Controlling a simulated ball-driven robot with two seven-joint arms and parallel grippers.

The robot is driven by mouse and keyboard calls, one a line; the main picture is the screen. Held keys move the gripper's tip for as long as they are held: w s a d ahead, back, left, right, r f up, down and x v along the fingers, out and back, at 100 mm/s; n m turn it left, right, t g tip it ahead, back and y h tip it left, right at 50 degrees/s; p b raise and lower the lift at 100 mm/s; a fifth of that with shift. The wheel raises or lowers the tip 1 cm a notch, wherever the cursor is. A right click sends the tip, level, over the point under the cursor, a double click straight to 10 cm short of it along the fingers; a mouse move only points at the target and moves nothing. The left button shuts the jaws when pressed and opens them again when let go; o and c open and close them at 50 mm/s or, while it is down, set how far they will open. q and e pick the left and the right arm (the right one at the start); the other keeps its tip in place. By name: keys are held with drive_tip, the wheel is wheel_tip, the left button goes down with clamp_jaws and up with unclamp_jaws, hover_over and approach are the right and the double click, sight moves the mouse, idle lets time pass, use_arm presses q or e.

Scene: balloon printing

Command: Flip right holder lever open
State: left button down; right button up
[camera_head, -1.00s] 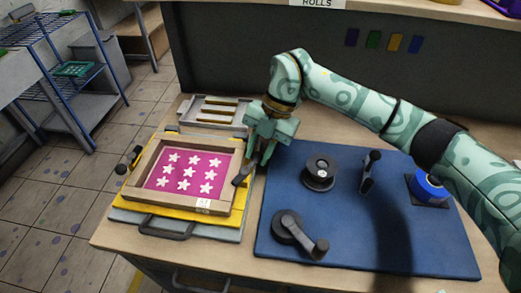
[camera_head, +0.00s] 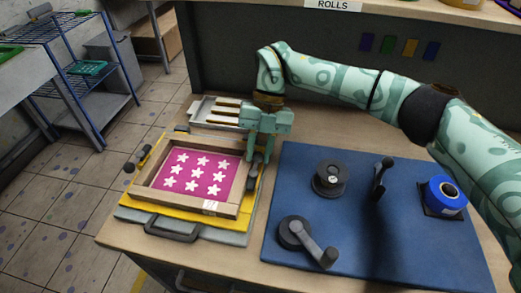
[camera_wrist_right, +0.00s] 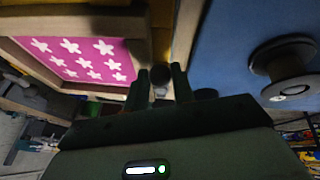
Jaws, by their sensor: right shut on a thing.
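The screen frame (camera_head: 226,209) has a wooden border around a pink sheet with white stars, on a yellow base. The right holder lever (camera_head: 252,178) is a dark lever at the frame's right side. My right gripper (camera_head: 260,160) points down onto it. In the right wrist view, the dark round lever end (camera_wrist_right: 161,76) sits between the two fingertips of the right gripper (camera_wrist_right: 160,92). The gripper is shut on the lever. Its fingers partly hide the lever in the head view. The left holder lever (camera_head: 139,158) stands at the frame's left side. My left gripper is not in view.
A blue mat (camera_head: 345,245) to the right carries a dark spool (camera_head: 330,179), a crank handle (camera_head: 308,242), an upright dark lever (camera_head: 382,177) and a blue tape roll (camera_head: 445,196). A tray (camera_head: 208,112) stands behind the frame.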

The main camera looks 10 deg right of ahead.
idle(0.3)
drive_tip(key=o, duration=1)
drive_tip(key=v, duration=0.7)
drive_tip(key=shift+w+r+p, duration=0.1)
drive_tip(key=shift+r+p, duration=0.15)
drive_tip(key=shift+p, duration=0.05)
